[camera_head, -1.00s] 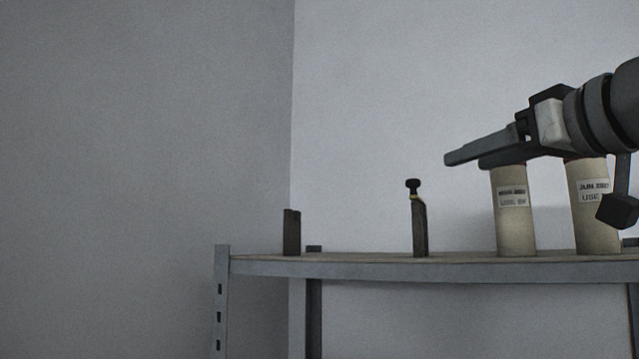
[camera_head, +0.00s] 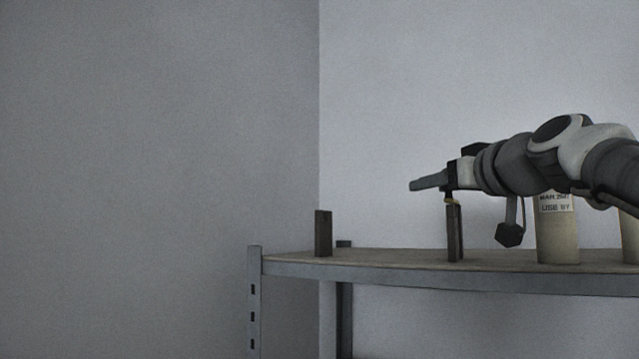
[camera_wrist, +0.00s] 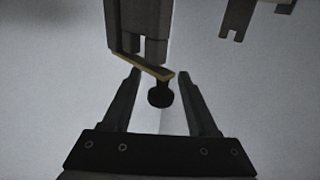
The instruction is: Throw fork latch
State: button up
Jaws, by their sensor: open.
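The fork latch shows in the wrist view as a brass-coloured arm (camera_wrist: 143,67) with a round black knob (camera_wrist: 160,94) at its end. It is fixed to a dark upright post (camera_wrist: 145,22), which also stands on the shelf in the head view (camera_head: 455,232). My gripper (camera_wrist: 166,76) is open, with one finger on each side of the knob. The knob lies between the fingers, and neither finger visibly touches it. In the head view my gripper (camera_head: 428,183) is at the top of the post and hides the knob. A second, shorter dark post (camera_head: 323,233) stands to the left.
The posts stand on a metal-edged shelf (camera_head: 400,276). A cream labelled cylinder (camera_head: 557,232) stands right of the latch post, below my arm, and another (camera_head: 629,240) is at the right edge. The shelf between the two posts is clear.

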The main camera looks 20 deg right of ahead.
jog(key=shift+w, duration=0.1)
grip_shut()
dwell(0.3)
dwell(1.1)
